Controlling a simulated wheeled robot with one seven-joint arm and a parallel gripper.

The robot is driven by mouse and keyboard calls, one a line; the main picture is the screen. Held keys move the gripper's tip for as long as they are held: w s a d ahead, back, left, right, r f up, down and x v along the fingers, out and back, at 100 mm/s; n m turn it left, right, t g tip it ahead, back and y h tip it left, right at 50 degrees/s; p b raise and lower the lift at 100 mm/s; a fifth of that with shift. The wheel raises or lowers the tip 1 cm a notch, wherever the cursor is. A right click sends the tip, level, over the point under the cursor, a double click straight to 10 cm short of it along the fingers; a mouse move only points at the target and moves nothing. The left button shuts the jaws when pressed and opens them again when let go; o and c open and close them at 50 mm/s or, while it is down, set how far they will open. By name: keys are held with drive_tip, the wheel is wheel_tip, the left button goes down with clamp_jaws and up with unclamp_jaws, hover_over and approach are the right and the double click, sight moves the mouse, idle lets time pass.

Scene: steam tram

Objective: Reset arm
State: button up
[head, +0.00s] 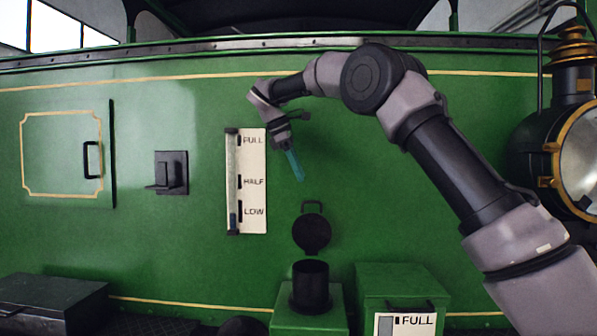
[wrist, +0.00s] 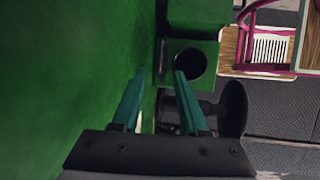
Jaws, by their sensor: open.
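My gripper (head: 297,170) hangs from my raised arm in front of the green tram side, above the filler and right of the level gauge. Its teal fingers point down. In the wrist view my gripper (wrist: 159,75) has its two fingers spread wide with nothing between them. Below it in the head view is a black filler neck (head: 310,290) on a green box. A round black lid (head: 312,234) with a loop handle stands open above the neck. The wrist view looks down on the neck's round dark opening (wrist: 190,62).
The gauge plate (head: 254,182) reads FULL, HALF and LOW. A black bracket (head: 171,173) and a hatch (head: 62,155) are to its left. A brass-rimmed lamp (head: 580,150) is at right. A second green box (head: 400,284) carries a FULL label. The wrist view shows a magenta chair (wrist: 270,42).

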drive_tip(key=shift+r, duration=0.15)
drive_tip(key=s+d+r+m+t+y, duration=0.1)
drive_tip(key=s+d+r+m+y, duration=0.2)
drive_tip(key=s+d, duration=0.5)
drive_tip(key=s+d+r+m+y, duration=0.15)
drive_tip(key=s+d+m, duration=0.35)
drive_tip(key=d, duration=0.7)
drive_tip(key=s+d+f+m+t, duration=0.1)
drive_tip(key=s+d+f+m, duration=0.1)
drive_tip(key=s, duration=0.4)
drive_tip(key=s+d+f+m+t+y, duration=0.1)
drive_tip(key=s+d+f+m+t, duration=0.1)
drive_tip(key=s+m, duration=0.3)
drive_tip(key=s+d+f+m+t+y, duration=0.1)
drive_tip(key=s+d+f+m, duration=0.3)
drive_tip(key=s+m, duration=0.2)
drive_tip(key=shift+s+d+f, duration=0.2)
drive_tip(key=shift+s+d, duration=0.1)
drive_tip(key=shift+d, duration=0.05)
